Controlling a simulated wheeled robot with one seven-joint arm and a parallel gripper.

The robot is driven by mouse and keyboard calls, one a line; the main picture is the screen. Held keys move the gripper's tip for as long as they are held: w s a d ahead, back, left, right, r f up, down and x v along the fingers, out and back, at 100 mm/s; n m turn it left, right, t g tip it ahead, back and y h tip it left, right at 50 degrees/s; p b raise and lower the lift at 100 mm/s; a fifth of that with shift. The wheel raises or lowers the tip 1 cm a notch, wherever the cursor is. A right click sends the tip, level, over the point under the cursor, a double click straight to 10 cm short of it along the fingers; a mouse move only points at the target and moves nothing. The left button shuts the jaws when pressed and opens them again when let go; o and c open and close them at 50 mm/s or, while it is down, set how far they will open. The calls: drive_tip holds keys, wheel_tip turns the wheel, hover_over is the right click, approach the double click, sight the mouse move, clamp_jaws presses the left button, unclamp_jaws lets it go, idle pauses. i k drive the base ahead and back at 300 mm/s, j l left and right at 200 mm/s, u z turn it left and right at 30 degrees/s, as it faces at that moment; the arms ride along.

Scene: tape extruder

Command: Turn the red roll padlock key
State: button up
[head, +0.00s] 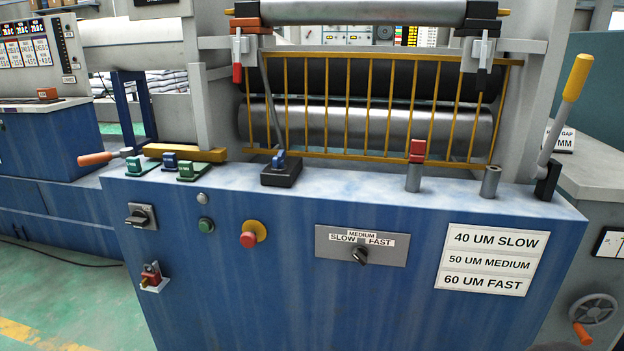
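A red block (417,150) caps a short grey post on the machine top, right of centre. A red-handled white clamp (237,60) hangs at the upper left of the rollers. I cannot tell from this view which of these red pieces bears the key. My gripper is not in view.
The blue machine front carries a rotary switch (140,216), a red stop button (249,239) and a speed selector (360,255). A yellow guard (345,110) fronts the rollers. A yellow-handled lever (576,78) rises at right. Green floor (65,295) is clear at left.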

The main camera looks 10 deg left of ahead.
sight(146, 283)
drive_tip(key=u, duration=1.7)
